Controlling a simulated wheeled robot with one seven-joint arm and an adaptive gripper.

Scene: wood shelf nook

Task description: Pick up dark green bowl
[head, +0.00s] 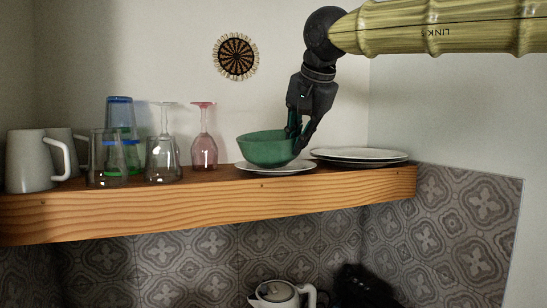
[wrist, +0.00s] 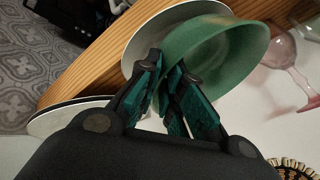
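The dark green bowl (head: 264,149) is over a white plate (head: 275,169) on the wooden shelf, near the shelf's right part. My gripper (head: 297,143) comes down from above at the bowl's right side. In the wrist view, the fingers (wrist: 168,68) are close together with the bowl's wall (wrist: 213,62) between them, one finger inside and one outside. The gripper looks shut on the rim. The bowl's underside is partly hidden, and I cannot tell whether it still touches the plate (wrist: 142,45).
Stacked white plates (head: 360,154) lie right of the bowl. A pink upturned glass (head: 204,140) stands close to its left, with a clear one (head: 163,150), tumblers (head: 108,160) and white mugs (head: 30,160) farther left. The wall is behind; the shelf's front edge (head: 220,208) is in front.

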